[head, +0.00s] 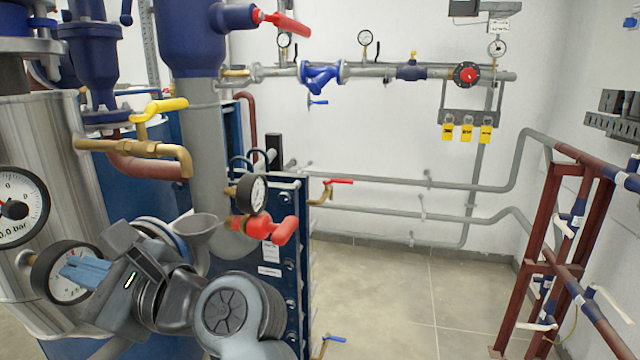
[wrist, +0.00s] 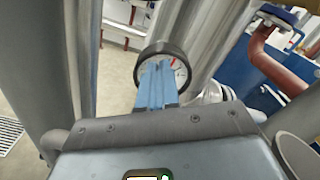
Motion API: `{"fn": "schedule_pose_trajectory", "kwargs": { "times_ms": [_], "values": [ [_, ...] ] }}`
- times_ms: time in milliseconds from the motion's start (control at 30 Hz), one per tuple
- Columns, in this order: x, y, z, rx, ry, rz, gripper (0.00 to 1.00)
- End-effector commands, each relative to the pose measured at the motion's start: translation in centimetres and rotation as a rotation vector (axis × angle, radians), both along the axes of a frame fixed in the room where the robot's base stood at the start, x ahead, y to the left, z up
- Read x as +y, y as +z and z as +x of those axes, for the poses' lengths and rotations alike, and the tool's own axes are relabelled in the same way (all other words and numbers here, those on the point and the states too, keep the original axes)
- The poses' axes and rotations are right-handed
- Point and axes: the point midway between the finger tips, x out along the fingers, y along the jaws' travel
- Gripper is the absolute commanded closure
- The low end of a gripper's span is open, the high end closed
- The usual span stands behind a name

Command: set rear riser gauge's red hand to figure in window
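My gripper (head: 78,270) is at the lower left in the head view, its blue fingers in front of a dark-rimmed, white-faced gauge (head: 52,284). In the wrist view the fingers (wrist: 158,66) lie side by side with no clear gap. Their tips overlap the face of the same kind of gauge (wrist: 181,72), hiding its middle. A little red shows on that face. I cannot tell whether the tips touch the gauge or hold anything. No figure in a window can be read there. No label shows which gauge is the rear riser one.
A larger gauge (head: 18,205) with a red mark sits on the steel tank (head: 60,150). Another gauge (head: 252,193) and a red-handled valve (head: 268,228) are by the blue plate exchanger (head: 292,200). A yellow-handled valve (head: 160,108) stands above my arm.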

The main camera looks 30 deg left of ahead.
Motion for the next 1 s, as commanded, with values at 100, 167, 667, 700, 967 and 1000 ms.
{"fn": "schedule_pose_trajectory", "kwargs": {
  "times_ms": [100, 167, 667, 700, 967, 1000],
  "values": [
    [-0.05, -0.17, 0.33, 0.003, -0.005, -0.006, 1.00],
    [-0.05, -0.15, 0.36, 0.003, -0.005, -0.006, 1.00],
    [0.05, -0.12, 0.72, 0.003, -0.006, -0.007, 1.00],
    [0.06, -0.24, 0.72, 0.002, -0.006, -0.006, 1.00],
    [0.04, 0.13, 0.58, 0.002, -0.004, -0.008, 1.00],
    [0.03, 0.26, 0.53, 0.002, -0.004, -0.008, 1.00]
  ]
}}
